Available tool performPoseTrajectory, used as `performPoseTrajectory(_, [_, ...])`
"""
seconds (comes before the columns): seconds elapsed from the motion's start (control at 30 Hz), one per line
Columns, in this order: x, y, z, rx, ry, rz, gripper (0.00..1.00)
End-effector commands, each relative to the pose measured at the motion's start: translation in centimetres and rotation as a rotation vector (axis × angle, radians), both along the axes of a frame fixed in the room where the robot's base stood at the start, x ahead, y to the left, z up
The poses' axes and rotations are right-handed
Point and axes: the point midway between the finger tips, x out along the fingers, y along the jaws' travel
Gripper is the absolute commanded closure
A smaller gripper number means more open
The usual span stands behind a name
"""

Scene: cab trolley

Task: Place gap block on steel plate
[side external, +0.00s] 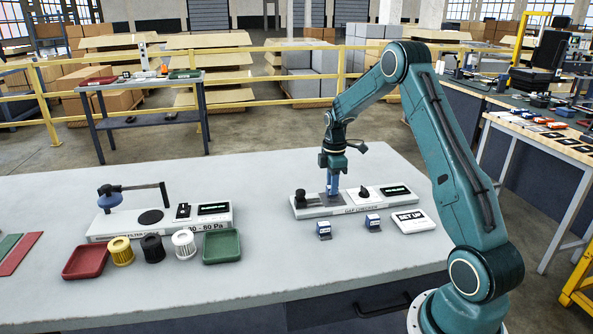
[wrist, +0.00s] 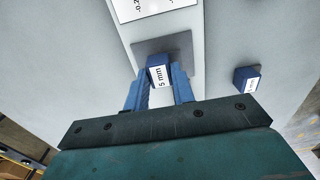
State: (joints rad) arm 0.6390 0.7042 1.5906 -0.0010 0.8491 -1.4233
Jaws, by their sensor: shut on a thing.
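My gripper (side external: 333,192) points down over the gap checker, with its blue fingers close to the steel plate (side external: 323,203). In the wrist view my gripper (wrist: 163,88) is shut on a blue gap block (wrist: 157,75) with a white "5 mm" label. The block appears over the grey steel plate (wrist: 178,45). I cannot tell whether it touches the plate. In the side view the held block is hard to tell apart from the fingers.
Two more blue-and-white gap blocks (side external: 324,230) (side external: 373,222) stand in front of the gap checker (side external: 350,205). A "SET UP" card (side external: 408,220) lies at their right. Filters, trays and another tester (side external: 160,222) occupy the left side. The table's middle is clear.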

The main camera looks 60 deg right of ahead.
Motion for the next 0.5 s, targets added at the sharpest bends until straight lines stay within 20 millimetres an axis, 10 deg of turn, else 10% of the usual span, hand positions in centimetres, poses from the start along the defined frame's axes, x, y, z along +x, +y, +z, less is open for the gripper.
performPoseTrajectory(0.47, [0.01,-0.01,-0.55,-0.001,-0.001,0.000,1.00])
performPoseTrajectory(0.5, [0.01,-0.01,-0.58,0.000,0.000,0.000,0.71])
